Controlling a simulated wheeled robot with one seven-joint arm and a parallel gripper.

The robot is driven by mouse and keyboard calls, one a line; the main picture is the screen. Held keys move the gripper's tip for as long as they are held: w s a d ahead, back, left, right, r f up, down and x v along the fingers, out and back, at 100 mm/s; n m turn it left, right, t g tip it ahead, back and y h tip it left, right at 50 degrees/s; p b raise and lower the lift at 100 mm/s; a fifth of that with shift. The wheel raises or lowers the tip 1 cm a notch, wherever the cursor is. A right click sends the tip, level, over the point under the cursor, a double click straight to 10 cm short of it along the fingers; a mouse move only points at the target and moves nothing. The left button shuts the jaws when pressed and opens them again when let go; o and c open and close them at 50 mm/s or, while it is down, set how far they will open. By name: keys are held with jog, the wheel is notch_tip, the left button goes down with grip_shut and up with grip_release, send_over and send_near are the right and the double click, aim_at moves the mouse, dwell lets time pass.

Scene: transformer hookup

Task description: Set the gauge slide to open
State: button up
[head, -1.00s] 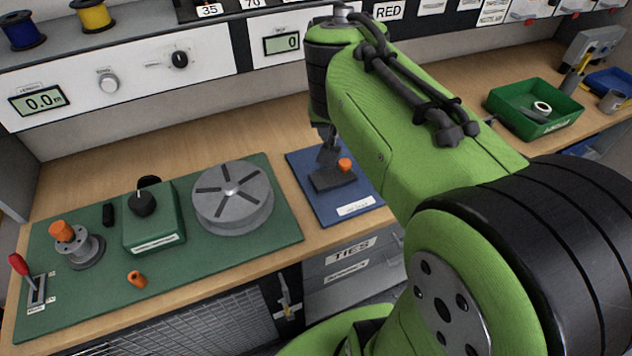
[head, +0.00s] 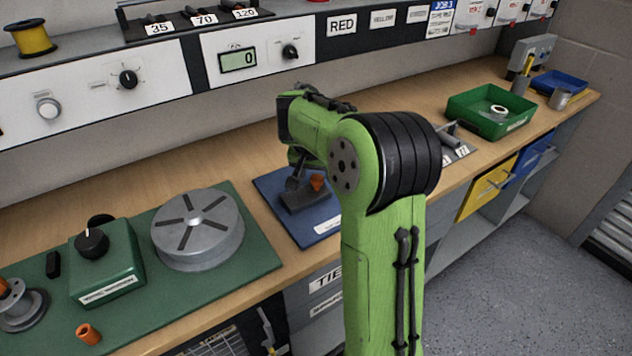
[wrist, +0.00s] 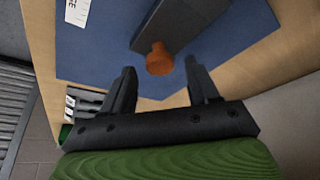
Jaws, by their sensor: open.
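A dark block-shaped device (head: 304,202) with an orange knob (head: 317,182) lies on a blue mat (head: 322,230); I take it for the gauge and its slide. No readable open mark shows on it. In the wrist view the dark bar (wrist: 182,22) runs to the orange knob (wrist: 159,60) at its end. My gripper (wrist: 160,70) is open, one finger to either side of the knob in the picture, with gaps on both sides. I cannot tell whether the knob is at fingertip depth. In the head view my arm partly covers the device.
A green mat left of the blue one carries a grey slotted disc (head: 197,228), a green box with a black knob (head: 106,262) and a small orange piece (head: 88,333). A green bin (head: 490,112) stands far right. Bare wooden bench (head: 200,150) lies behind the mats.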

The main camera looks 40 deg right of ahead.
jog(key=shift+w+d+f, duration=0.15)
jog(key=shift+w+f, duration=0.05)
jog(key=shift+f, duration=0.45)
jog(key=shift+c, duration=0.4)
grip_shut()
jog(key=d+p, duration=0.1)
jog(key=d, duration=0.2)
jog(key=d+p, duration=0.1)
jog(key=d, duration=0.2)
jog(key=shift+s+d, duration=0.2)
jog(key=shift+d, duration=0.2)
jog(key=shift+o, duration=0.4)
grip_release()
